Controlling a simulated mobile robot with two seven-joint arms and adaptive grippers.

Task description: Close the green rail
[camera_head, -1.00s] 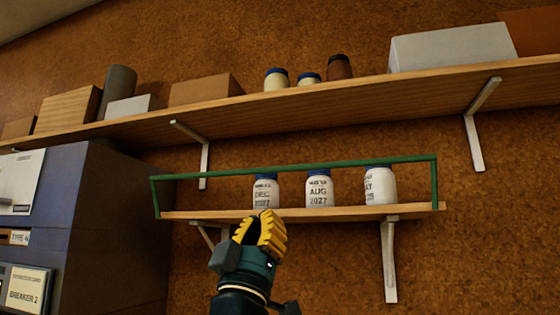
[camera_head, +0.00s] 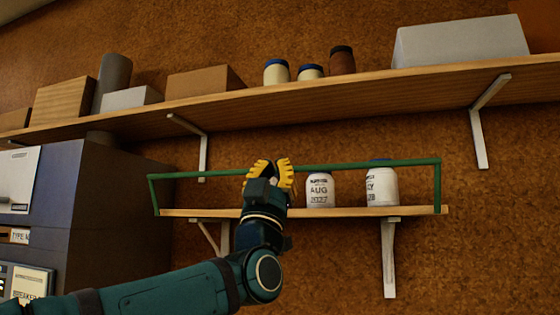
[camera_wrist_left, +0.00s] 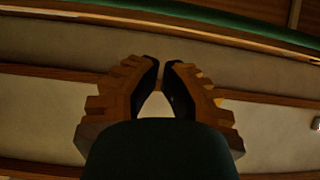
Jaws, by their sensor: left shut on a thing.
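The green rail (camera_head: 350,165) is a thin bar on two upright end pieces, standing along the front of the lower shelf (camera_head: 420,211). My left gripper (camera_head: 271,166) is at the rail, left of its middle, and hides a short stretch of it. Its yellow fingers are drawn together; the exact contact is hidden from the head camera. In the left wrist view the fingertips (camera_wrist_left: 161,62) nearly meet, and a green band crosses the top. My right gripper is not in view.
Two white jars show behind the rail, one labelled AUG (camera_head: 320,189) and one to its right (camera_head: 381,185). An upper shelf (camera_head: 330,110) with boxes and jars runs above. A dark cabinet (camera_head: 115,215) stands at the left.

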